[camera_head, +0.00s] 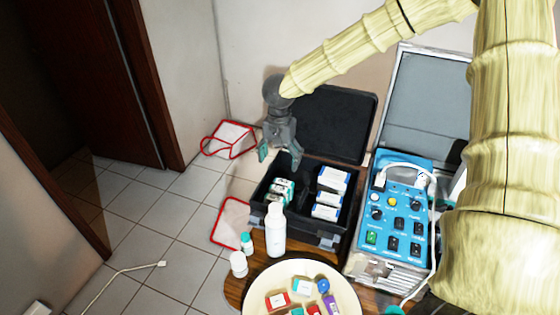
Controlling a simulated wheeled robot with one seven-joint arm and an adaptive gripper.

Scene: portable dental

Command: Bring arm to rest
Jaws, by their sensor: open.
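My arm (345,45) reaches in from the upper right and is still extended, covered in a pale yellow ribbed sleeve. At its end, my gripper (279,158) hangs with its fingers pointing down, open, with nothing seen between them. It appears above or in front of the far left part of an open black case (303,228). Whether the fingertips touch the case cannot be told. Small white and green boxes (280,192) sit in the case's left part. White and blue boxes (331,190) sit in its right part.
A blue control unit (398,222) in an open grey case stands right of the black case. A white bottle (276,232), small bottles (239,264) and a round cream tray (262,283) with several small items stand in front. Tiled floor (150,235) is mostly clear at left.

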